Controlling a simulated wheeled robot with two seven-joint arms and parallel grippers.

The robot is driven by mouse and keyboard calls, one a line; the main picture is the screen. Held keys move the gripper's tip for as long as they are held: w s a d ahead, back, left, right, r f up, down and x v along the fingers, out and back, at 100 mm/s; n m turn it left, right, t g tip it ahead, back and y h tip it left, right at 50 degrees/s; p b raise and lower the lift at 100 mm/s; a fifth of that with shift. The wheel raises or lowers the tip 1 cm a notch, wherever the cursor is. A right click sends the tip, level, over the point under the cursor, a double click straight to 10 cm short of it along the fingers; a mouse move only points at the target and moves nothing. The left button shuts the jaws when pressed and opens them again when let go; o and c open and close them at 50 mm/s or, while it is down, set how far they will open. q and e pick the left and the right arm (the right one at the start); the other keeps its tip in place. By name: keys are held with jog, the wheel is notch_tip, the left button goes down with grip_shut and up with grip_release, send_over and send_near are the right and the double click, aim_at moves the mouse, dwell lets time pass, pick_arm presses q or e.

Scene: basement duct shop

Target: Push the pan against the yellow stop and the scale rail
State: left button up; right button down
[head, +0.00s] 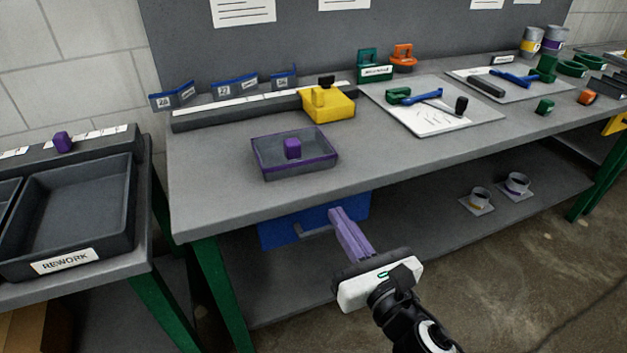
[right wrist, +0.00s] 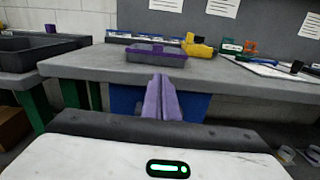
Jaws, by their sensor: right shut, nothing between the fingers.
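The pan (head: 270,165) is a dark grey tray with a purple rim and a purple block (head: 292,149) in it. It lies on the bench near the front edge, and it also shows in the right wrist view (right wrist: 150,57). The yellow stop (head: 328,105) sits at the right part of the scale rail (head: 235,113), behind the pan and to its right. Bare bench top separates the pan from the rail and the stop. My right gripper (head: 337,212) has purple fingers, shut and empty, in front of the bench edge and apart from the pan. My left gripper is not in view.
Several blue-edged number tags (head: 222,90) stand behind the rail. White boards (head: 430,112) with tools lie to the right. A REWORK tray (head: 70,215) stands on a separate left table. A blue drawer (head: 285,230) hangs under the bench. The bench left of the pan is clear.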

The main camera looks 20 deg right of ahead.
aim_at(306, 166)
jog(key=w, duration=1.4)
jog(key=shift+a+p, duration=0.25)
jog(key=shift+p, duration=0.05)
